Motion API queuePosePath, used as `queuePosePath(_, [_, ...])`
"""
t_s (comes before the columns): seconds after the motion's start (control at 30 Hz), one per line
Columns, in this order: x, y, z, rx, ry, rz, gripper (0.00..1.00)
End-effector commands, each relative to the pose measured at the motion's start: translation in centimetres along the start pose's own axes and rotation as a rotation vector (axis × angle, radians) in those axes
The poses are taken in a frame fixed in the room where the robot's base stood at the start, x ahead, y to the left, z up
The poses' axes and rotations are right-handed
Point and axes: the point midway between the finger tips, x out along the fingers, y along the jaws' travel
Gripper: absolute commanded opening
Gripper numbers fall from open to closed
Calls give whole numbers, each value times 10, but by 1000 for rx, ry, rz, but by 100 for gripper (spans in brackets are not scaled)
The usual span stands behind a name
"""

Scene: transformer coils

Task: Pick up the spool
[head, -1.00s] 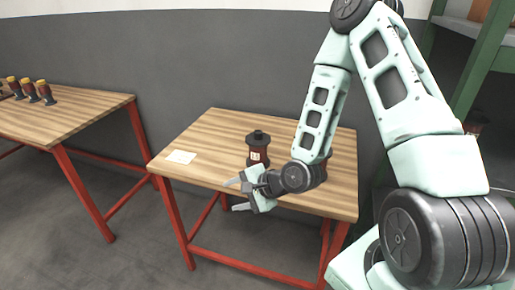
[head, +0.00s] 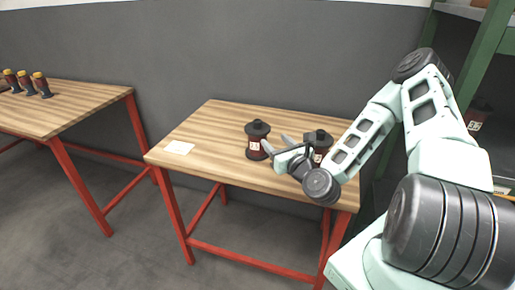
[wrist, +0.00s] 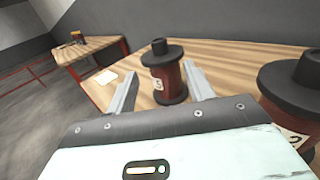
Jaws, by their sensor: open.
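A dark red spool (head: 257,141) with black flanges and a white label stands upright on the wooden table. In the wrist view the spool (wrist: 164,76) shows just beyond and between my fingers. A second, similar spool (head: 318,145) stands to its right, partly hidden by my arm; in the wrist view this second spool (wrist: 298,95) is close at the right edge. My gripper (head: 275,147) is open and empty, its fingers pointing toward the first spool. In the wrist view my gripper (wrist: 157,88) has its fingers spread. I cannot tell whether a finger touches the spool.
A white card (head: 179,147) lies on the left of the table (head: 215,123). Another table (head: 75,104) at the far left carries several small spools with yellow tops (head: 41,84). A green shelf (head: 490,50) stands at the right. The table's left half is mostly clear.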

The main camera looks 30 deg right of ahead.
Motion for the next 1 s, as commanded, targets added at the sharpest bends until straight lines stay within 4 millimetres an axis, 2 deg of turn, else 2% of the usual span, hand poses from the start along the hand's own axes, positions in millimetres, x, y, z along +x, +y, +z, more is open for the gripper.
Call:
queuePosePath(0.03, [6, 0, -6, -2, -4, 1, 53])
queuePosePath(0.53, [28, 0, -6, -3, -3, 1, 53])
queuePosePath(0.9, [70, 1, 1, -1, 0, 1, 53])
queuePosePath(1.0, [76, 1, 1, -1, 1, 1, 53])
